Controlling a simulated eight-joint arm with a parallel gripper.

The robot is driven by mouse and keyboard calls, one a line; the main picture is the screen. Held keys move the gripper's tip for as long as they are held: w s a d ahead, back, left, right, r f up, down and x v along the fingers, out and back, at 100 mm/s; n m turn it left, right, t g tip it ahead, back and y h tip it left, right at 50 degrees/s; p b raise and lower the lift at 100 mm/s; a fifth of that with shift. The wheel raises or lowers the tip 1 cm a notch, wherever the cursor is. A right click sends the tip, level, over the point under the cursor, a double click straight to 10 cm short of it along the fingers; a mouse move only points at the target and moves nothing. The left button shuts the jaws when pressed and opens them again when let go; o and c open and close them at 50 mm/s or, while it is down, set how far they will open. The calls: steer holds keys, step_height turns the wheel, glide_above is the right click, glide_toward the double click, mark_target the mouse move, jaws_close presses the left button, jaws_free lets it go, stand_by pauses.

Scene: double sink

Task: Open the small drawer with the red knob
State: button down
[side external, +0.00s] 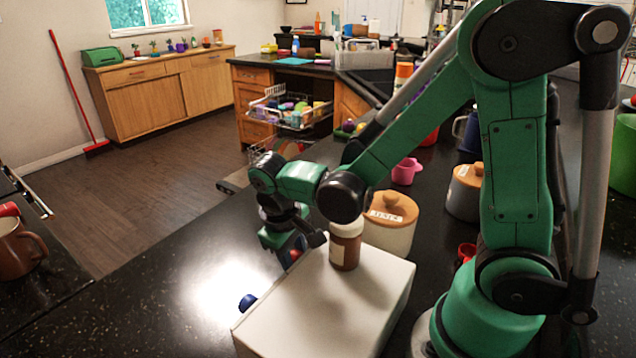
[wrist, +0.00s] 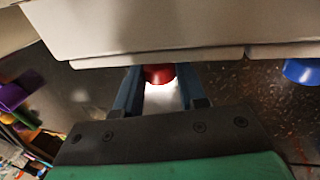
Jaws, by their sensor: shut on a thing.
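The white box (side external: 330,305) with small drawers lies on the dark counter in the side view. The red knob (wrist: 158,74) sits between my fingers in the wrist view, on the left drawer front (wrist: 140,30). A bit of red knob (side external: 295,254) also shows at my fingertips in the side view. My gripper (wrist: 158,90) is shut on the red knob, at the box's far left side in the side view. A blue knob (wrist: 302,70) is on the neighbouring drawer front to the right. I cannot tell whether the drawer stands out from the box.
A brown jar with a white lid (side external: 345,245) stands on top of the box, close to my wrist. A wooden-lidded canister (side external: 390,222) stands behind the box. The counter (side external: 190,285) left of the box is clear, with a brown mug (side external: 18,248) farther left.

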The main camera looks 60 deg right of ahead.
steer(key=w, duration=1)
steer(key=shift+w, duration=0.1)
steer(key=c, duration=0.5)
jaws_free()
steer(key=shift+v, duration=2.8)
steer(key=s+r+t+y, duration=0.2)
steer(key=s+r+t, duration=0.2)
steer(key=s+t, duration=0.3)
steer(key=s, duration=0.5)
steer(key=shift+d+y, duration=0.3)
steer(key=shift+d, duration=0.1)
